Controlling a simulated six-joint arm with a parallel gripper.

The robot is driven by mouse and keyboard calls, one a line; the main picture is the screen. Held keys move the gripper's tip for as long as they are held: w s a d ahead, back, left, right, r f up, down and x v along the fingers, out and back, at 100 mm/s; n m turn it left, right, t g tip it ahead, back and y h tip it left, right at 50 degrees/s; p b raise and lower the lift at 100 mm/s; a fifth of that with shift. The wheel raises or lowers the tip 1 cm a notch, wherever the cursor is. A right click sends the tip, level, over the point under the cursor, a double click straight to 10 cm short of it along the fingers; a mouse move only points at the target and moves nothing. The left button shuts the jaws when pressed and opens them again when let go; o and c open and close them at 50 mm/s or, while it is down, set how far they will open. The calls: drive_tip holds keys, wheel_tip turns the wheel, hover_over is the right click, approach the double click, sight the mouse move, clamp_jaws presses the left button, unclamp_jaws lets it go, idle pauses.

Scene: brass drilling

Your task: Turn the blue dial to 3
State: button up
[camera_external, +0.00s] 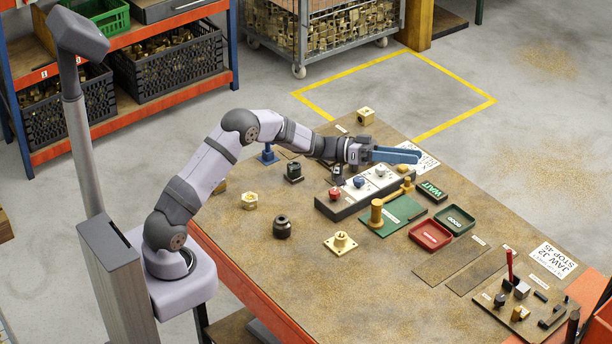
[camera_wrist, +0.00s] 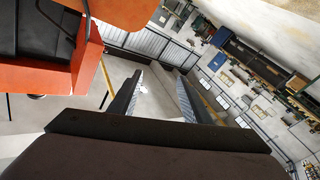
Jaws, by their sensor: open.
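The blue dial (camera_external: 359,181) is a small knob on the pale top of a dark control box (camera_external: 345,206). My gripper (camera_external: 408,156) is above the box's far end, pointing level to the right, and is apart from the dial. In the wrist view my gripper (camera_wrist: 158,88) shows two dark fingers spread apart with nothing between them. The dial does not show there.
A green mat (camera_external: 405,217) with a brass hammer-shaped piece lies beside the box. A red tray (camera_external: 430,235) and a green tray (camera_external: 455,220) stand to the right. A dark round part (camera_external: 282,228) and a brass flange (camera_external: 340,243) are in front. The table's near middle is clear.

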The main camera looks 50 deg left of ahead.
drive_tip(key=w+a+f+n+t+y, duration=0.1)
drive_tip(key=a+f+n+t+y, duration=0.4)
drive_tip(key=a+f+n+y, duration=0.35)
drive_tip(key=n+g+y, duration=0.1)
drive_tip(key=g+y, duration=0.2)
drive_tip(key=y, duration=0.6)
approach(357, 180)
drive_tip(key=shift+w+a+f, duration=0.1)
drive_tip(key=shift+w+a, duration=0.15)
drive_tip(key=shift+w, duration=0.45)
drive_tip(key=shift+f+m, duration=0.2)
drive_tip(key=shift+m, duration=0.85)
drive_tip(key=shift+w, duration=0.1)
drive_tip(key=shift+h, duration=0.25)
drive_tip(key=shift+p+x, duration=1.25)
drive_tip(key=shift+x, duration=2.3)
